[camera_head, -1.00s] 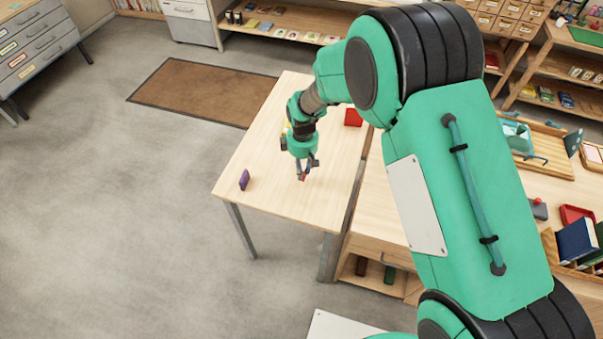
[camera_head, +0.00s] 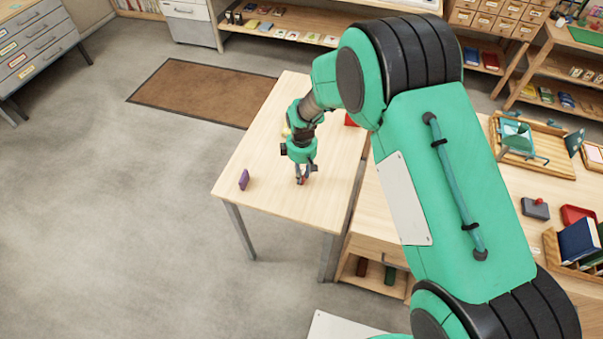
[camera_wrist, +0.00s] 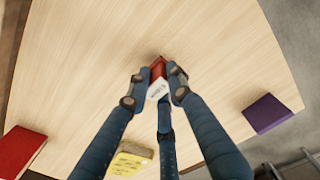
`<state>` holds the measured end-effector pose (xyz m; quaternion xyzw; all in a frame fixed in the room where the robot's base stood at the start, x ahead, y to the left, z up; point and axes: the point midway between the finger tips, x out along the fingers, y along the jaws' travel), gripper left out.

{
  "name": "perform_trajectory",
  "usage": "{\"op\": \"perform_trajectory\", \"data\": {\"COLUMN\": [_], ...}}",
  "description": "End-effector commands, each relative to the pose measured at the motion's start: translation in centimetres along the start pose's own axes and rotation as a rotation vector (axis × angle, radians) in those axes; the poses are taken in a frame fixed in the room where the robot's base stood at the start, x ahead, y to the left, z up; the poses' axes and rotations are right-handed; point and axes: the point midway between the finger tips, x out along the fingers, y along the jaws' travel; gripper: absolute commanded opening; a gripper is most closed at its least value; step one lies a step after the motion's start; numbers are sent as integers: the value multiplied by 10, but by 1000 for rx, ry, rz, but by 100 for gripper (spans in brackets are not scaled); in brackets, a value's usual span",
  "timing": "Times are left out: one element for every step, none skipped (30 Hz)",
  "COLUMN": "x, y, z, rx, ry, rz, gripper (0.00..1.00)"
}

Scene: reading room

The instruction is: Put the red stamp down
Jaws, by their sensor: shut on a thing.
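The red stamp (camera_wrist: 158,72) is between the fingers of my gripper (camera_wrist: 156,86) in the wrist view, a red block with a white lettered face. My gripper is shut on it. In the head view my gripper (camera_head: 304,176) points down low over the pale wooden table (camera_head: 265,197), and a bit of the red stamp (camera_head: 300,181) shows between its fingertips. I cannot tell whether the stamp touches the tabletop.
A purple block (camera_head: 244,179) stands near the table's left edge. A red item (camera_head: 350,121) lies toward the back right, partly hidden by my arm. The tabletop around the stamp is clear.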

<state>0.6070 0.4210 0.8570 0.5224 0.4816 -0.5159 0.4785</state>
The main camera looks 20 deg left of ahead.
Motion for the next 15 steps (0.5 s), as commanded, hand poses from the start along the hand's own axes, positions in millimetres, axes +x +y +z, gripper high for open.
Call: {"op": "perform_trajectory", "data": {"x": [2, 1, 1, 1, 1, 1, 1, 1, 1, 1, 1, 1, 0, 0, -1], "y": [0, 0, 0, 0, 0, 0, 0, 0, 0, 0, 0, 0, 0, 0, 0], "z": [0, 0, 0, 0, 0, 0, 0, 0, 0, 0, 0, 0, 0, 0, 0], "rx": [0, 0, 0, 0, 0, 0, 0, 0, 0, 0, 0, 0, 0, 0, 0], "ry": [0, 0, 0, 0, 0, 0, 0, 0, 0, 0, 0, 0, 0, 0, 0], "rz": [0, 0, 0, 0, 0, 0, 0, 0, 0, 0, 0, 0, 0, 0, 0], "gripper": [22, 28, 36, 40, 40, 40, 40, 40, 40, 40, 40, 40, 40, 40, 40]}}
